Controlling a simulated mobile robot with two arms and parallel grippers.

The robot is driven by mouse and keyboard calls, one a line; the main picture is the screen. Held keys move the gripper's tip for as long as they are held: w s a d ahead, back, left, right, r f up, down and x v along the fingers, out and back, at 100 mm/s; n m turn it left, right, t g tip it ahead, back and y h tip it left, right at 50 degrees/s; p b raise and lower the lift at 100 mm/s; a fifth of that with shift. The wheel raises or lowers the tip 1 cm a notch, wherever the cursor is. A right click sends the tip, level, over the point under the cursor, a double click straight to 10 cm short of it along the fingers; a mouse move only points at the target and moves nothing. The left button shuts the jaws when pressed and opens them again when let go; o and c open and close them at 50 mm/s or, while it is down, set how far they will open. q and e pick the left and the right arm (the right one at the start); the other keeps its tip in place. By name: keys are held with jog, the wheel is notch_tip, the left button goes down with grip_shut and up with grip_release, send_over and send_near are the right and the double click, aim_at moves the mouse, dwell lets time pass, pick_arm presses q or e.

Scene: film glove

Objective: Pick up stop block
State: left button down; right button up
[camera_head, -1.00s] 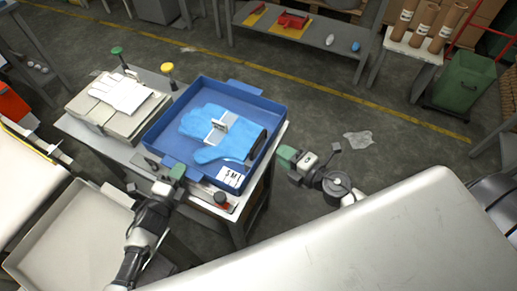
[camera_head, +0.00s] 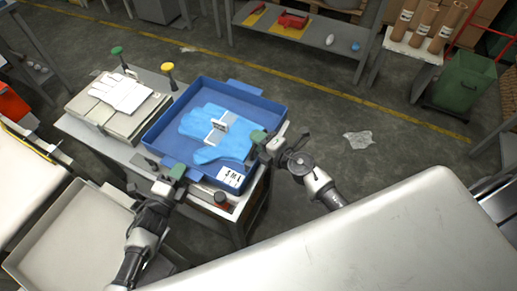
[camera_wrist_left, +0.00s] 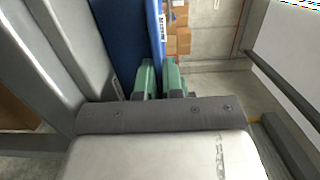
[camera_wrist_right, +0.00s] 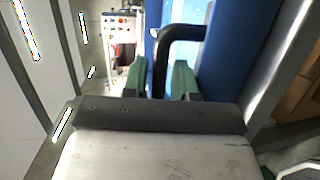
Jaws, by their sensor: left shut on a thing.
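A blue tray (camera_head: 190,88) on the table holds a light blue glove (camera_head: 195,125) with a small grey-white block (camera_head: 217,128) on it. I cannot tell whether this is the stop block. My left gripper (camera_head: 178,172) is at the tray's front left corner, its green fingers closed on what looks like the blue edge, also in the left wrist view (camera_wrist_left: 158,80). My right gripper (camera_head: 258,138) is at the tray's right side. In the right wrist view its fingers (camera_wrist_right: 160,80) stand apart with a black handle (camera_wrist_right: 160,50) between them.
A white glove (camera_head: 122,95) lies on a stack left of the tray. Green (camera_head: 117,51) and yellow (camera_head: 168,68) knobs stand behind it. A white S M L card (camera_head: 231,176) is at the tray's front. A pale surface (camera_head: 380,235) fills the foreground.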

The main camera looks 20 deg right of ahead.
grip_shut()
dwell(1.2)
jog(key=shift+r, duration=0.1)
